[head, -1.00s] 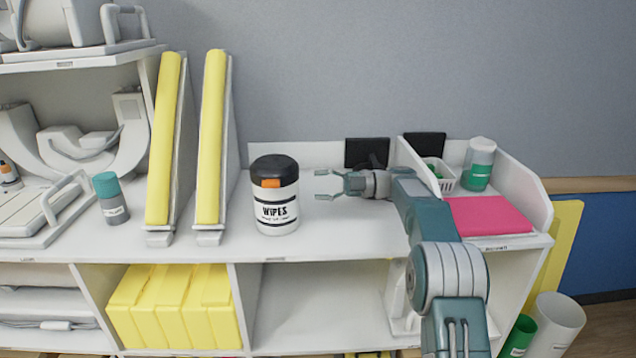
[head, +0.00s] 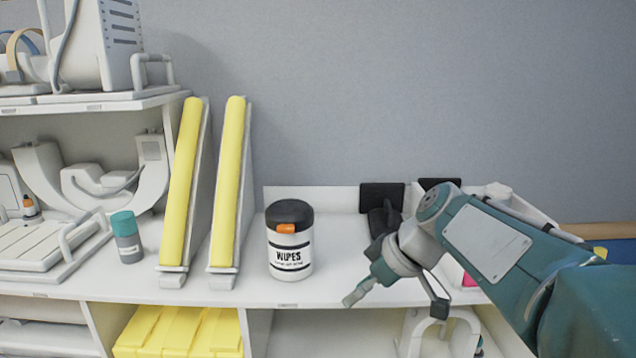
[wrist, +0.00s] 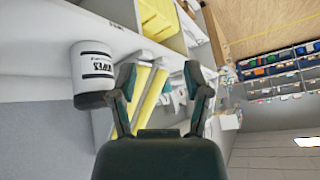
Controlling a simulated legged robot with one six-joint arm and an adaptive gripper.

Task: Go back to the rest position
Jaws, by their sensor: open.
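My gripper (head: 398,296) is open and empty in front of the shelf, to the right of the wipes canister (head: 290,240). The white canister with black lid and orange tab stands upright on the white shelf (head: 200,292). It also shows in the wrist view (wrist: 92,72), left of the fingers and apart from them.
Two yellow pads (head: 183,185) lean in white frames left of the canister. A grey bottle with teal cap (head: 127,240) stands further left. Yellow blocks (head: 180,332) fill a lower compartment. My arm hides much of the shelf's right end. The space in front of the canister is clear.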

